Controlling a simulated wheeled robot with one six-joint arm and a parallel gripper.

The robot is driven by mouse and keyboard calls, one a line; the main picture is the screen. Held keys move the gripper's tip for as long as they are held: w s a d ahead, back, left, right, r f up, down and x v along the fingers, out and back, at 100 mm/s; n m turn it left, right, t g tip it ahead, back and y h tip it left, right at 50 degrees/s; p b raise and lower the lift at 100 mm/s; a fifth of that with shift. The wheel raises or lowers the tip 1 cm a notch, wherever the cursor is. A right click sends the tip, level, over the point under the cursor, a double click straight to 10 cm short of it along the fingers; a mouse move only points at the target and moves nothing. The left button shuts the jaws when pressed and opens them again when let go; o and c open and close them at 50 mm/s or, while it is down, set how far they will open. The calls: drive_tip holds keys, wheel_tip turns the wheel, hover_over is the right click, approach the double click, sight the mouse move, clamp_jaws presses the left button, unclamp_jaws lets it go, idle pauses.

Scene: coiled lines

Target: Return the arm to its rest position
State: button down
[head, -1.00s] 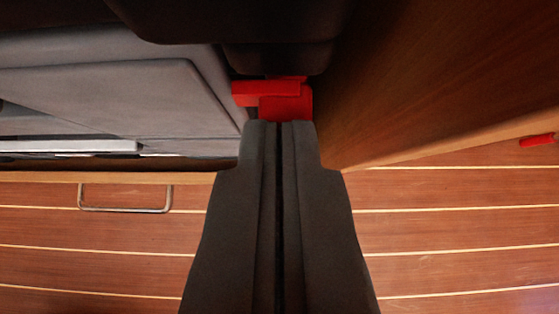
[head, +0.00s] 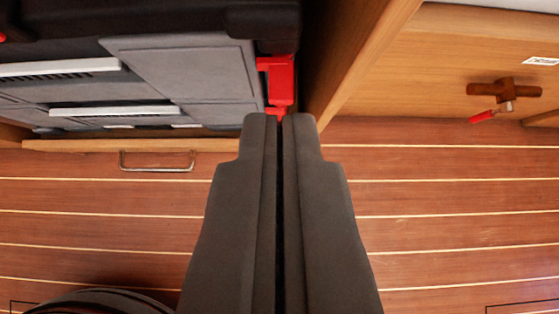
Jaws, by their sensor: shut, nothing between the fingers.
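My gripper (head: 280,118) points up the picture from the bottom middle. Its two dark grey fingers lie side by side with only a thin dark line between them. It is shut and holds nothing. A red part (head: 280,82) shows just past the fingertips, beside the grey unit. Whether the tips touch it cannot be told.
A grey panelled unit (head: 185,72) with white slatted strips stands at the upper left. A wooden panel (head: 362,60) stands at the right. A red-tipped handle on a brown mount (head: 504,92) is farther right. A metal loop handle (head: 157,166) is at left. The striped wooden floor (head: 450,215) looks clear.

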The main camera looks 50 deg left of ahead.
drive_tip(key=shift+s+d+r, duration=0.2)
drive_tip(key=shift+r, duration=0.05)
drive_tip(key=shift+r, duration=0.1)
idle(0.3)
drive_tip(key=s+d+r+m+t+h, duration=0.1)
drive_tip(key=d+r+m+t, duration=0.2)
drive_tip(key=r, duration=0.8)
drive_tip(key=s+d+r+t+h, duration=0.15)
drive_tip(key=d+r, duration=0.25)
drive_tip(key=r, duration=0.7)
drive_tip(key=s+d+r+m+t+h, duration=0.15)
drive_tip(key=d+r+t, duration=0.25)
drive_tip(key=r, duration=0.7)
drive_tip(key=s+d+r+m+t+h, duration=0.1)
drive_tip(key=s+d+r+m, duration=0.2)
drive_tip(key=s+r, duration=0.7)
drive_tip(key=s+d+r+m+t+h, duration=0.2)
drive_tip(key=s+d+r+m, duration=0.1)
drive_tip(key=s+r, duration=0.7)
drive_tip(key=shift+s+d, duration=0.2)
drive_tip(key=shift+s, duration=2.05)
